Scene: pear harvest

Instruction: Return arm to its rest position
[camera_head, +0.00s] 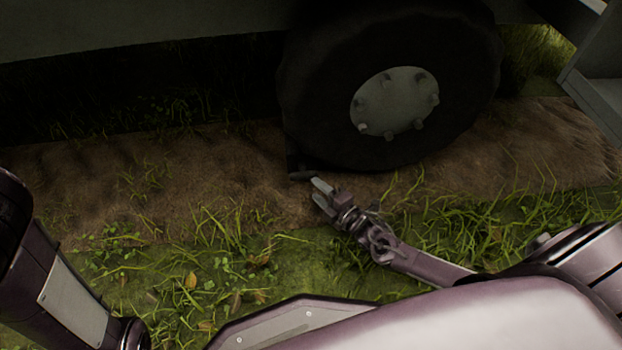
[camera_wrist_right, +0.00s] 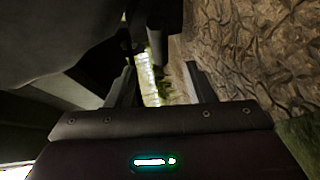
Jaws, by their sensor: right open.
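My right gripper (camera_head: 318,188) reaches forward from the lower right in the head view, low over the dirt and just in front of a large dark tyre. Its fingers point up and left. In the right wrist view its two fingers (camera_wrist_right: 162,85) stand apart with a gap between them. No held object shows in that gap; a dark bar beyond it is too dim to name. A link of my left arm shows at the left edge of the head view, and the left gripper is out of the picture.
The tyre (camera_head: 325,100) with a grey bolted hub (camera_head: 395,102) belongs to a vehicle whose side panel (camera_head: 150,25) runs across the top. A grey metal structure (camera_head: 595,85) stands at the upper right. Bare dirt (camera_head: 190,175) and grass (camera_head: 230,250) lie before it.

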